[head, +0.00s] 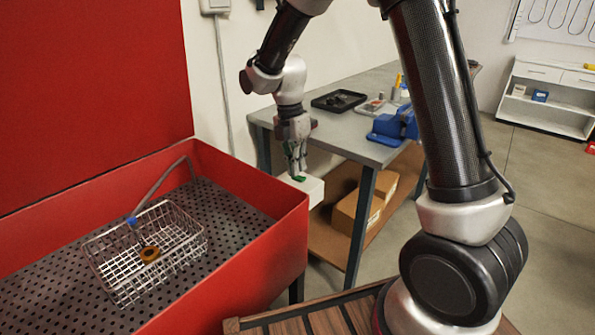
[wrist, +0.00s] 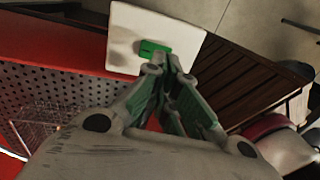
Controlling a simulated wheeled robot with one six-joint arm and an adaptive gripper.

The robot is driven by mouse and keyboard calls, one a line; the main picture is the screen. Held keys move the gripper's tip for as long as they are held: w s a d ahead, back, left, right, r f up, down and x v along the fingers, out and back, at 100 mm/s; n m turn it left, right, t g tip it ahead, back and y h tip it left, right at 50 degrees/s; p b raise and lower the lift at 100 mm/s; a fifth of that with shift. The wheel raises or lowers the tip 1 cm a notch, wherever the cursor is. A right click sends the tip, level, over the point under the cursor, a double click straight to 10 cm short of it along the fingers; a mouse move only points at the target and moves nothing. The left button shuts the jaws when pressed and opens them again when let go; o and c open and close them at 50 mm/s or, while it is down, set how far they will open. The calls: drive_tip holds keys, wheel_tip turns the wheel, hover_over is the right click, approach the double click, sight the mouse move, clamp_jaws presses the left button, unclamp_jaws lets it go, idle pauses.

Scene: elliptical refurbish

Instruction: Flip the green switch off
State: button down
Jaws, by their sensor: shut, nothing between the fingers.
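The green switch (wrist: 153,48) sits on a white box (wrist: 126,27) and shows in the wrist view just past my fingertips. In the head view the green switch (head: 298,178) is a small spot on top of the white box (head: 314,190), beside the red basin's right corner. My gripper (wrist: 166,64) is shut and empty, with its fingertips at the near right edge of the switch. I cannot tell whether they touch it. In the head view my gripper (head: 297,172) points down over the box. The switch's position is hard to tell.
A red basin (head: 285,222) with a perforated floor and a wire basket (head: 110,268) stands at the left. A grey workbench (head: 345,130) with a blue vise (head: 392,127) is behind the box. Cardboard boxes (head: 352,212) sit on its lower shelf.

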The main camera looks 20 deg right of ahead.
drive_tip(key=shift+s+f, duration=0.1)
drive_tip(key=shift+f, duration=0.85)
drive_tip(key=shift+d, duration=0.1)
drive_tip(key=shift+s+f, duration=0.15)
drive_tip(key=shift+f, duration=0.15)
drive_tip(key=shift+w+a+r, duration=0.1)
drive_tip(key=shift+w+a, duration=0.3)
drive_tip(key=shift+w, duration=0.3)
